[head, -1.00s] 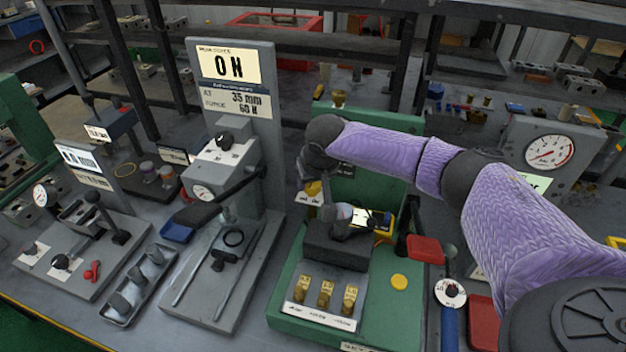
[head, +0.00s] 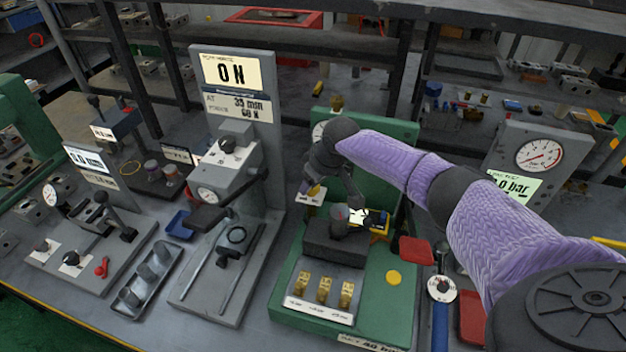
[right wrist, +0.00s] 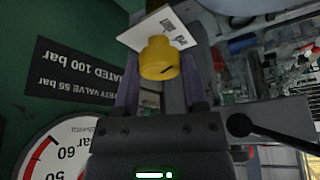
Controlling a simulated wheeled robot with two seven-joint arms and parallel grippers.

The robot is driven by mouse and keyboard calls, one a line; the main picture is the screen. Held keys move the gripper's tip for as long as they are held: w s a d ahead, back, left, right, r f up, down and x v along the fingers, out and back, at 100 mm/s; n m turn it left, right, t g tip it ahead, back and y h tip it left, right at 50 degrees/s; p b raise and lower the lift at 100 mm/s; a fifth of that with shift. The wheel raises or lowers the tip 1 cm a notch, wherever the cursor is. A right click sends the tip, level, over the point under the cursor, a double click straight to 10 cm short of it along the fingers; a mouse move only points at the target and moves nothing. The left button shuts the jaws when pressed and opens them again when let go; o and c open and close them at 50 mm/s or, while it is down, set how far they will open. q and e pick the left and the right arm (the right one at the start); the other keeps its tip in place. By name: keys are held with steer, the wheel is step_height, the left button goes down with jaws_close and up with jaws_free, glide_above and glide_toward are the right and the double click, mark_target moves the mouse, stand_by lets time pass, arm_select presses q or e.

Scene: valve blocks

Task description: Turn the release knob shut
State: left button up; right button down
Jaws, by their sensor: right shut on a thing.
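The yellow release knob (right wrist: 158,60) stands between my right gripper's two fingers in the right wrist view, with a dark slot mark on its face. A white label card (right wrist: 158,27) with upside-down print is behind it. In the head view my right gripper (head: 311,184) is at the left side of the green valve stand (head: 376,290), shut on the knob, which shows only as a small yellow patch (head: 314,190). The knob's exact turn angle cannot be told. My left gripper is not in view.
A round gauge (right wrist: 62,150) and a dark pressure plate (right wrist: 75,78) are close to the gripper. A dark block (head: 336,243) and several brass pieces (head: 323,290) sit on the stand. A grey press (head: 235,170) stands left, and a gauge panel (head: 540,155) right.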

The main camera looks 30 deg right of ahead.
steer(key=shift+n+y+b, duration=0.4)
steer(key=shift+n, duration=0.7)
steer(key=shift+c, duration=0.7)
jaws_free()
steer(key=p+v, duration=0.3)
steer(key=v, duration=0.7)
steer(key=shift+w, duration=0.1)
